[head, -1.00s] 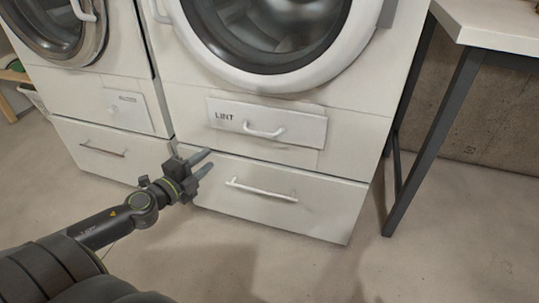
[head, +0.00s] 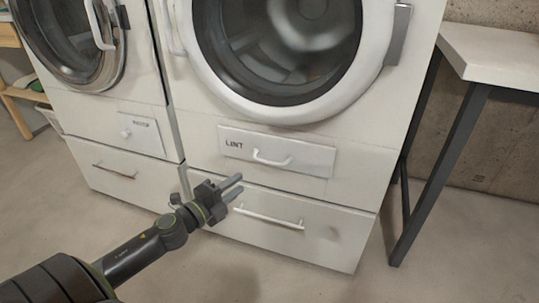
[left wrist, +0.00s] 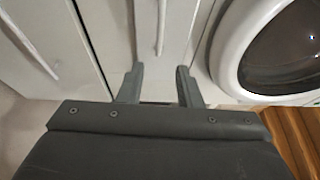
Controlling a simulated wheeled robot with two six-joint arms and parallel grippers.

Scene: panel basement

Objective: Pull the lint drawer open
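The lint drawer (head: 310,158) is a white front panel marked LINT, below the round door of the right machine. It looks closed. Its white bar handle (head: 271,160) sits near the middle of the panel. My left gripper (head: 236,187) is open and empty, below and left of that handle, with its fingers pointing right. In the left wrist view my two fingers (left wrist: 160,84) stand apart, and a white bar handle (left wrist: 161,28) lies ahead between their directions, not touched. My right gripper is not in view.
A wider lower drawer with a white handle (head: 268,217) lies just below the lint drawer. The left machine (head: 100,105) has a small panel with a knob (head: 126,134). A white table with dark legs (head: 438,170) stands at the right. The floor in front is clear.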

